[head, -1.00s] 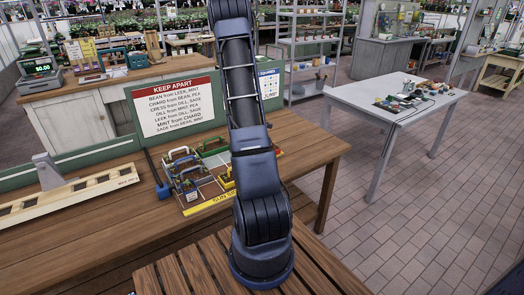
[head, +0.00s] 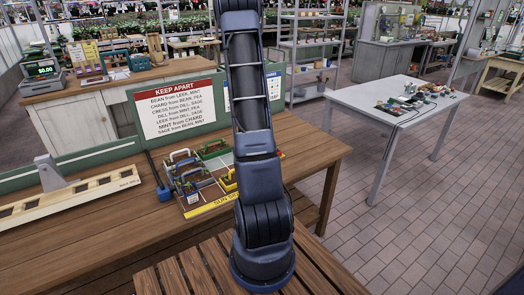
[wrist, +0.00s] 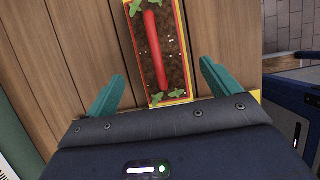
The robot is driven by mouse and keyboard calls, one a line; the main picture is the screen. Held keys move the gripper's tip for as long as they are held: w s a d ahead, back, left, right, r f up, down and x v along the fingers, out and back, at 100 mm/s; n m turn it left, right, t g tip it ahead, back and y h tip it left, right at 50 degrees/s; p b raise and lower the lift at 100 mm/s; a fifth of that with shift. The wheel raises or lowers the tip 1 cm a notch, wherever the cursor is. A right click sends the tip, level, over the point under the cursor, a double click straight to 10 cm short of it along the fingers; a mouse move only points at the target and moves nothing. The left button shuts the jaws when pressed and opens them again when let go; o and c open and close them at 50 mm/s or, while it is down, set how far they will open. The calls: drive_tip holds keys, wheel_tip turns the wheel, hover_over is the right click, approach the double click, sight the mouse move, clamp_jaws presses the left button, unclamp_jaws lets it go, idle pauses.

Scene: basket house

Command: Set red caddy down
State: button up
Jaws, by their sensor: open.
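The red caddy (wrist: 180,72) shows in the wrist view as a long narrow box with a red and yellow rim, dark soil, green seedlings and a red bar handle (wrist: 154,48) along its middle. It appears to rest on a brown wooden surface (wrist: 85,50). My gripper (wrist: 160,72) is open, with one teal finger on each side of the caddy's near end. Gaps show between both fingers and the caddy, and nothing is held. In the head view my arm rises past the top edge, so the gripper is out of sight there; I cannot make out the red caddy there.
In the head view, a tray with a yellow front strip (head: 212,206) holds several caddies on the wooden table (head: 110,225). A green board with a keep-apart sign (head: 178,108) stands behind it. A pale slotted wooden rack (head: 75,200) lies at left. Table room shows between them.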

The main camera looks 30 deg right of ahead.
drive_tip(key=s+a+r+m+t+y, duration=0.1)
drive_tip(key=s+a+r+m, duration=0.35)
drive_tip(key=a+r, duration=0.55)
drive_tip(key=s+a+r+m+t, duration=0.1)
drive_tip(key=s+a+r+m, duration=0.5)
drive_tip(key=r, duration=0.8)
drive_tip(key=s+a+r+m+t+y, duration=0.1)
drive_tip(key=s+a+r+m, duration=0.2)
drive_tip(key=s+a, duration=0.4)
drive_tip(key=s+a+r+m+t+y, duration=0.1)
drive_tip(key=s+a+r+m+y, duration=0.1)
drive_tip(key=s+a+r+m, duration=0.2)
drive_tip(key=s+a, duration=0.3)
drive_tip(key=s, duration=0.1)
drive_tip(key=shift+a+r+t, duration=0.3)
drive_tip(key=shift+a, duration=0.1)
drive_tip(key=shift+m, duration=0.25)
